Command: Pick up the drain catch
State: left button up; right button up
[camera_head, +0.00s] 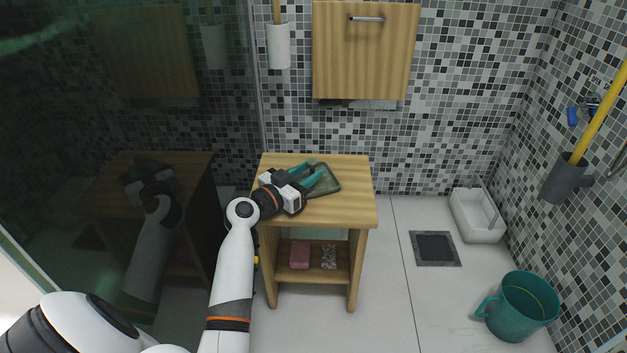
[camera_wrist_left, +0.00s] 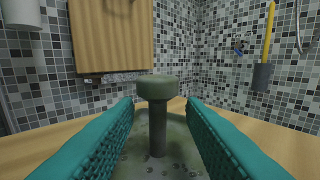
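The drain catch (camera_wrist_left: 156,88) is a dull grey-green piece with a round cap on an upright stem, rising from a flat base with dark holes. In the head view it shows as a dark green flat square (camera_head: 329,185) on top of the wooden stand, partly covered by my gripper. My left gripper (camera_head: 315,170) is open over it, with its two teal fingers apart. In the left wrist view the stem stands between and beyond the fingertips (camera_wrist_left: 158,108), with a gap on each side. My right gripper is not in view.
The wooden stand (camera_head: 350,208) has a lower shelf with a pink block (camera_head: 300,254) and a speckled item (camera_head: 329,256). A wooden cabinet (camera_head: 365,55) hangs above on the tiled wall. A teal bucket (camera_head: 520,307), floor drain (camera_head: 435,248) and white tray (camera_head: 478,216) are at right.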

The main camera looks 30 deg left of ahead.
pick_arm(q)
jog(key=shift+w+d, duration=0.15)
jog(key=shift+w, duration=1.1)
grip_shut()
